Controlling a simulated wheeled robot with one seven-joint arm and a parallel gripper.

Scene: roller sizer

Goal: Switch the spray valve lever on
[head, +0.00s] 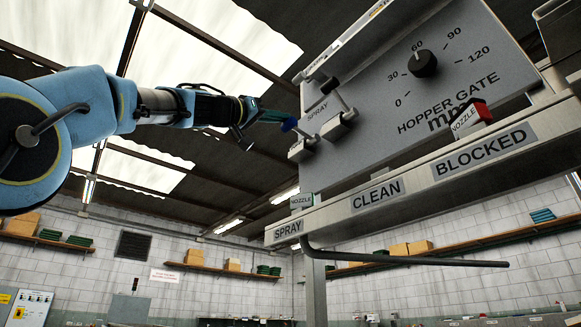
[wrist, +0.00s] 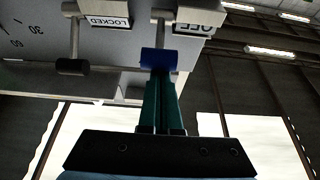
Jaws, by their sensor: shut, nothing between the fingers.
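The spray valve lever is on the left end of the grey panel (head: 375,100), beside the word SPRAY. Its grey base block (head: 301,150) shows in the head view, and its arm slants up towards my fingertips. In the wrist view, a plate reading OFF (wrist: 197,29) is beside this lever's mount (wrist: 163,12).
A second lever with a dark knob (wrist: 72,67) is beside a LOCKED plate (wrist: 110,21). A round dial (head: 423,64) is farther right. Below runs a rail (head: 415,188) labelled SPRAY, CLEAN and BLOCKED, with a black bent rod (head: 400,258). Air left of the panel is open.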

